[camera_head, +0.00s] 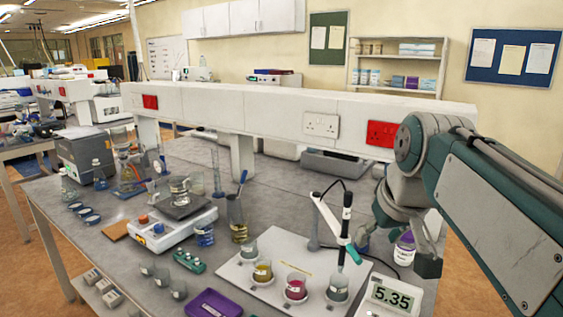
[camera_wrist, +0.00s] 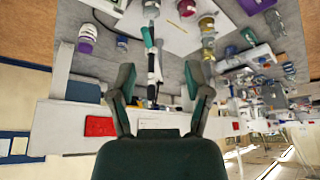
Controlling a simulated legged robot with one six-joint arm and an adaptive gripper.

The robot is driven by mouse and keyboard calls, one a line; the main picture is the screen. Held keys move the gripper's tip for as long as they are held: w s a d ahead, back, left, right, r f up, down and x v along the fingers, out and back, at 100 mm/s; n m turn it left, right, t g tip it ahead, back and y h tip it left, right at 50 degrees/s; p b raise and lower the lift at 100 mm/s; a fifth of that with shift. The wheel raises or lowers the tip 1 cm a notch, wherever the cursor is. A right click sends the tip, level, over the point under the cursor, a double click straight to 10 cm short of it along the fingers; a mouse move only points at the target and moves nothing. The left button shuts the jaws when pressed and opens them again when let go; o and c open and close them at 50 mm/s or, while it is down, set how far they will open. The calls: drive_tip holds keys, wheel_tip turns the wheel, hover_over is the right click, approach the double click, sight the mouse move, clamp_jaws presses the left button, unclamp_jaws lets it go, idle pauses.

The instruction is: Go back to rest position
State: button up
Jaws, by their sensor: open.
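My gripper (camera_wrist: 161,74) shows in the wrist view, which looks upside down. Its two dark green fingers stand wide apart with nothing held between them. Beyond the gap is the black and white pH probe (camera_wrist: 151,62) with its green arm. In the head view my arm comes in from the right, and my gripper hangs over the right part of the bench. A purple-labelled bottle (camera_head: 404,249) stands behind the fingers there and is partly covered. In the wrist view this bottle (camera_wrist: 87,36) lies to the left, clear of the fingers.
A white board (camera_head: 230,270) on the grey bench carries several beakers and the probe stand (camera_head: 330,215). A meter (camera_head: 388,298) reading 5.35 is at the front right. A white raised rail (camera_head: 270,112) with sockets runs behind.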

drive_tip(key=s+f+m, duration=0.1)
drive_tip(key=s+f, duration=1.3)
drive_tip(key=f, duration=0.2)
drive_tip(key=shift+s+m+t+h, duration=0.15)
drive_tip(key=shift+m+t+h, duration=0.15)
